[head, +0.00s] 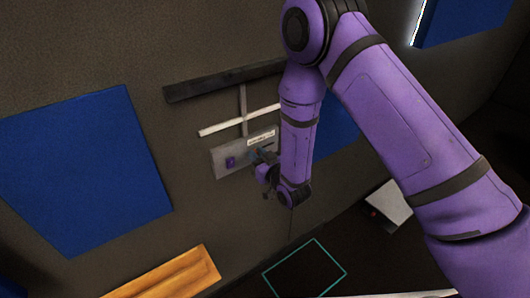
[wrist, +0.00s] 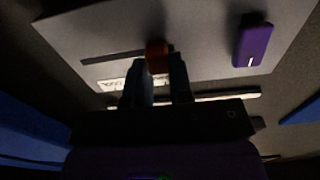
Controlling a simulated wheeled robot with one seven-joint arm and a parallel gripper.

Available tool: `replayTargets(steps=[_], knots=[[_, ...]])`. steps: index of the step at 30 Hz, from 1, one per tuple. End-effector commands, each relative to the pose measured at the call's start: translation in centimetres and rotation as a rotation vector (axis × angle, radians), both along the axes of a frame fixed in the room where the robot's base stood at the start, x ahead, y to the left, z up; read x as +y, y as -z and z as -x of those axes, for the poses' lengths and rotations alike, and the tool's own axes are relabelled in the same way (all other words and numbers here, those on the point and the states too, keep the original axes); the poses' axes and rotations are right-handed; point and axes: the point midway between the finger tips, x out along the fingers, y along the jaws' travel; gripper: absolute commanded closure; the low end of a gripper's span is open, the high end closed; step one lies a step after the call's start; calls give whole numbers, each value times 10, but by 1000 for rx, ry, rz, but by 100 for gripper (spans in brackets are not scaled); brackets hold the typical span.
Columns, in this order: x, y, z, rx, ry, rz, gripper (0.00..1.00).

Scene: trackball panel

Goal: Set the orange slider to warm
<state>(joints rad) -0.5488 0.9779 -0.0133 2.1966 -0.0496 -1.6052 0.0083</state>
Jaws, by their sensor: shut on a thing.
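The orange slider (wrist: 157,57) shows in the wrist view at the right part of a dark slot (wrist: 108,59). My gripper (wrist: 157,73) is shut on it, with one dark finger on each side. The slot runs to the left of the slider along the grey panel (wrist: 205,30). A white label (wrist: 112,84) lies beside the slot, partly behind the fingers; its words are too small to read surely. In the head view my gripper (head: 265,162) is at the right part of the panel (head: 218,156), and the slider is hidden there.
A purple switch (wrist: 253,45) stands out from the panel, apart from my fingers; it also shows in the head view (head: 230,162). A white bar (head: 240,120) and a dark rail (head: 222,81) run above the panel. Blue boards (head: 85,170) flank it.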

Motion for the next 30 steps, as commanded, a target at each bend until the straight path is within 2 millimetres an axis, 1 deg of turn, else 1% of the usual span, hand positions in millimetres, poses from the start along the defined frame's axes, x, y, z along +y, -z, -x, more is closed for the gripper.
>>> replayTargets(steps=[1,7,8,9,11,19,22,26,30], knots=[[3,0,2,2,-4,-1,100],[4,0,3,3,-7,-1,100],[4,0,3,3,-7,-1,75],[4,1,3,3,-7,-1,66],[4,0,3,3,-6,-1,53],[2,0,2,2,-4,-1,53],[0,1,6,3,-4,-1,53],[-10,1,19,4,-4,1,53],[-25,1,41,5,-4,2,53]])
